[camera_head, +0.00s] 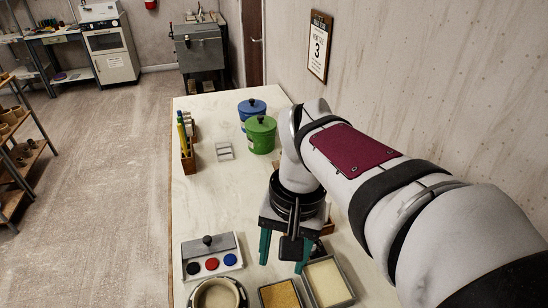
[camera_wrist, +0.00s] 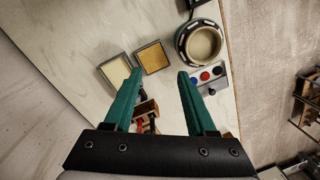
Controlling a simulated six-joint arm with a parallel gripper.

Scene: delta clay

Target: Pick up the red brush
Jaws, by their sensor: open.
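My gripper (camera_head: 284,262) hangs over the near part of the table with its two green fingers apart. In the wrist view the fingers (camera_wrist: 159,76) are spread and nothing is held between them. A small red item (camera_wrist: 139,125), perhaps the red brush, shows by a wooden holder (camera_wrist: 148,107) beside the left finger, near the gripper's base. It is small and partly hidden, so I cannot tell its shape. In the head view the wooden holder (camera_head: 328,228) is mostly hidden behind my gripper, and no red brush can be made out.
Two sponge-like trays (camera_head: 328,283) (camera_head: 281,297), a round pot (camera_head: 217,294) and a palette with black, red and blue spots (camera_head: 211,262) stand at the near end. Green (camera_head: 261,136) and blue (camera_head: 250,108) lidded jars and a tool rack (camera_head: 187,155) stand farther back. The table's middle left is clear.

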